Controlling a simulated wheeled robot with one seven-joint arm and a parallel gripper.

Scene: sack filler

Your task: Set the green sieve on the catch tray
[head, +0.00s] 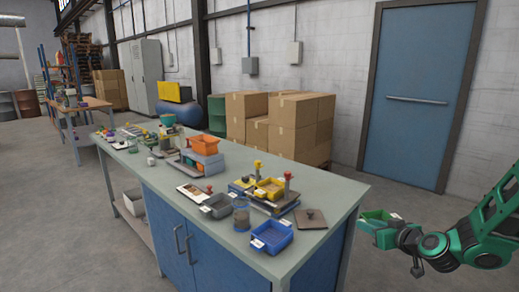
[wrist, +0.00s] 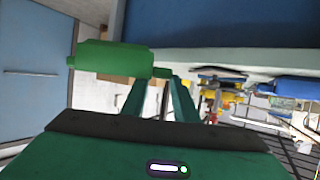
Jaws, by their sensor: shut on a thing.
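The green sieve (head: 376,216), a small box with a pale label, is at the right in the head view, off the bench's right end. My gripper (head: 394,229) is shut on it and holds it in the air. In the wrist view the green sieve (wrist: 112,58) shows edge-on at the fingertips of my gripper (wrist: 158,82), its inside hidden. I cannot tell for certain which thing is the catch tray. A stand with red- and yellow-topped posts bears a yellow sieve (head: 270,187). A blue sieve-like box (head: 270,238) lies at the bench's front edge.
The bench (head: 345,188) has a blue cabinet below. A flat dark plate with a knob (head: 310,218), a mesh-like cup (head: 241,219) and a grey tray (head: 216,206) lie near the stand. Cardboard boxes (head: 300,120) stand behind. The bench's right end is mostly bare.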

